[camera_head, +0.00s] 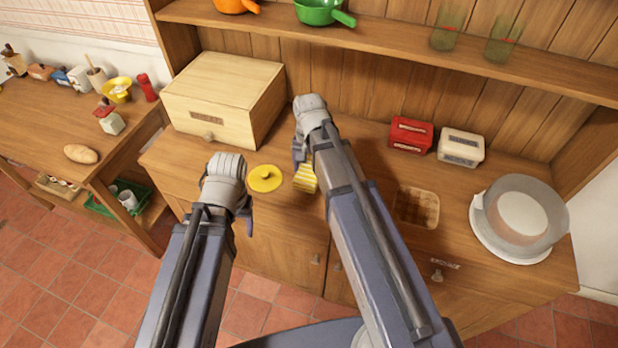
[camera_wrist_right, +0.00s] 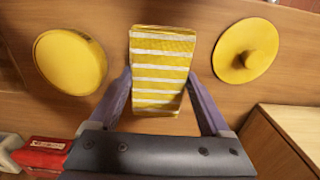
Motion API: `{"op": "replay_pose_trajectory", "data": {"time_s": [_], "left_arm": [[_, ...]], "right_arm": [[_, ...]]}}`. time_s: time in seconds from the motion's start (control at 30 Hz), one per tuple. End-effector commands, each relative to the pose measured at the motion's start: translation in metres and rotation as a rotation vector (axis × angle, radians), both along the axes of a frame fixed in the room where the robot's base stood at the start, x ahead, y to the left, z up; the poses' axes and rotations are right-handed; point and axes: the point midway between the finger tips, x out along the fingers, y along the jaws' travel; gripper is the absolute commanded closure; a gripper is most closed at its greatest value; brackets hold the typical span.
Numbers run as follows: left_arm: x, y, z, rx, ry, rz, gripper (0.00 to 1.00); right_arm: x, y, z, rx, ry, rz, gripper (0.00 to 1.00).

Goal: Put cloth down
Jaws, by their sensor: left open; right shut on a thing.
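The cloth is yellow with white stripes. In the right wrist view the cloth (camera_wrist_right: 163,55) sits between the two fingers of my right gripper (camera_wrist_right: 159,80), which is shut on it. In the head view the cloth (camera_head: 306,179) shows under my right gripper (camera_head: 301,155), over the wooden counter (camera_head: 380,185). I cannot tell whether it touches the counter. My left gripper (camera_head: 241,212) is open at the counter's front edge, left of the cloth; its fingers are mostly hidden behind the hand.
A yellow knobbed lid (camera_head: 264,178) lies beside the cloth; a round yellow thing (camera_wrist_right: 70,60) is on its other side. A wooden box (camera_head: 222,100), red tin (camera_head: 411,134), white tin (camera_head: 461,146) and clear-domed dish (camera_head: 522,212) stand on the counter. A shelf (camera_head: 390,45) runs above.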

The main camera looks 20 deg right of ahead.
Motion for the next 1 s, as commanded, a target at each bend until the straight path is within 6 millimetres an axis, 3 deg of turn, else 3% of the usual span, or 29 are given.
{"op": "replay_pose_trajectory", "data": {"time_s": [0.27,0.7,0.73,0.9,1.0], "left_arm": [[0.000,0.000,-0.036,0.000,0.000,0.000,0.35],[0.000,0.000,-0.039,0.000,0.000,0.000,0.35],[0.000,0.000,-0.039,0.000,0.000,0.000,0.35],[0.000,0.000,-0.038,0.000,0.000,0.000,0.35],[0.000,0.000,-0.038,0.000,0.000,0.000,0.35]], "right_arm": [[0.000,0.000,-0.036,0.000,0.000,0.000,0.63],[0.000,0.000,-0.039,0.000,0.000,0.000,0.63],[0.000,0.000,-0.039,0.000,0.000,0.000,0.17],[0.000,0.000,-0.038,0.000,0.000,0.000,0.00],[0.000,0.000,-0.038,0.000,0.000,0.000,0.00]]}}
